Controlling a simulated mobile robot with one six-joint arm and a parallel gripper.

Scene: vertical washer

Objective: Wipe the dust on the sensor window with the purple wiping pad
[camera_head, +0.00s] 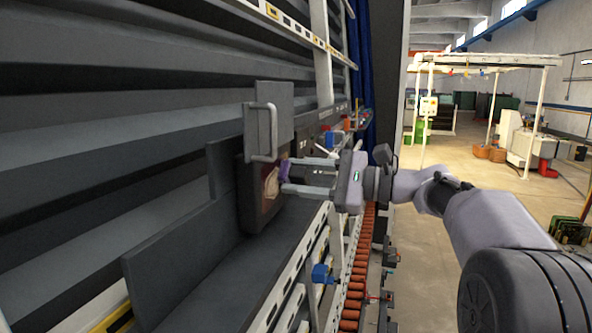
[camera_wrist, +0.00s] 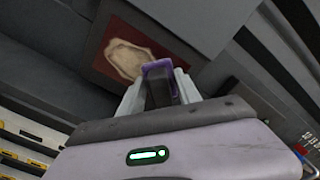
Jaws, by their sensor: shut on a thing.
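The purple wiping pad (camera_head: 284,168) is between the fingertips of my gripper (camera_head: 287,175), which is shut on it. In the wrist view the purple pad (camera_wrist: 156,66) shows between the two pale fingers, at the lower right edge of the dust. The sensor window (camera_wrist: 98,36) is a dark red panel on a dark housing (camera_head: 246,200). A pale tan dust patch (camera_wrist: 128,58) lies on it; the dust also shows in the head view (camera_head: 271,183). The pad is close to the window, but I cannot tell if it touches. The fingers hide part of the window.
A grey plate with a bar handle (camera_head: 272,132) stands just above the window. A dark ledge (camera_head: 235,262) runs below it, with a white perforated rail (camera_head: 297,262) along its edge. Grey ribbed panels are on the left. Open floor lies to the right.

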